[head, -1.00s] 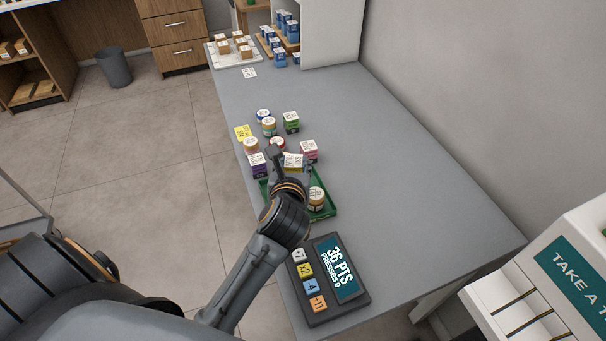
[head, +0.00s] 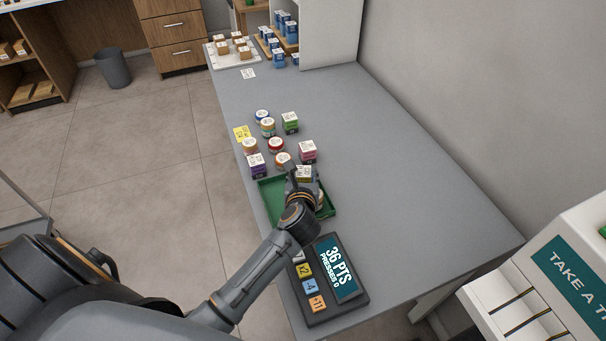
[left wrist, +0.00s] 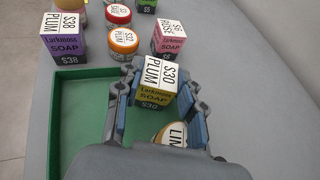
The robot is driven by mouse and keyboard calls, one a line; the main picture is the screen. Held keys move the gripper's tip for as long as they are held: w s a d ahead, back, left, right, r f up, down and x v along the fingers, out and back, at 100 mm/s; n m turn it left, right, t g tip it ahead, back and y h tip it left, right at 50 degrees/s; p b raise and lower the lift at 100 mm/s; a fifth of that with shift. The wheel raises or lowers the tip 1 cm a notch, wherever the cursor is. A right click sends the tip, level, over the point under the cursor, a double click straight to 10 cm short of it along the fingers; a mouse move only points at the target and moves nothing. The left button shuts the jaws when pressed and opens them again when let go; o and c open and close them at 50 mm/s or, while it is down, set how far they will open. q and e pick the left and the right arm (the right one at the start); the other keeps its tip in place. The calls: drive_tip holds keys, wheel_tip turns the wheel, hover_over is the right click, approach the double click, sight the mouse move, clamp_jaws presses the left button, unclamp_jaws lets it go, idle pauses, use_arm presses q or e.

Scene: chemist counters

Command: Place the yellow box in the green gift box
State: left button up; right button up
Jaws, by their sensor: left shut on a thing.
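The yellow box (left wrist: 155,87), with a white label reading S30 PLUM and Larkmoss SOAP, is between the fingers of my left gripper (left wrist: 157,92) in the left wrist view. My left gripper (head: 304,182) is shut on it, over the right part of the green gift box. In the head view only a bit of the yellow box (head: 303,172) shows. The green gift box (head: 276,208) is a shallow open tray on the counter. A round jar (left wrist: 172,135) shows below the yellow box, partly hidden by the gripper. My right gripper is not in view.
A purple box (head: 257,166), a pink box (head: 308,152) and several round jars stand just beyond the tray. A keypad with a display (head: 335,268) lies on the near side. The counter's right part (head: 420,200) is clear.

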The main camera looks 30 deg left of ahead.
use_arm(q)
drive_tip(key=shift+f, duration=0.1)
drive_tip(key=o, duration=1.2)
drive_tip(key=shift+s+d, duration=0.1)
drive_tip(key=shift+s, duration=0.05)
drive_tip(key=b+v, duration=0.1)
drive_tip(key=v, duration=1.1)
drive_tip(key=shift+r, duration=0.2)
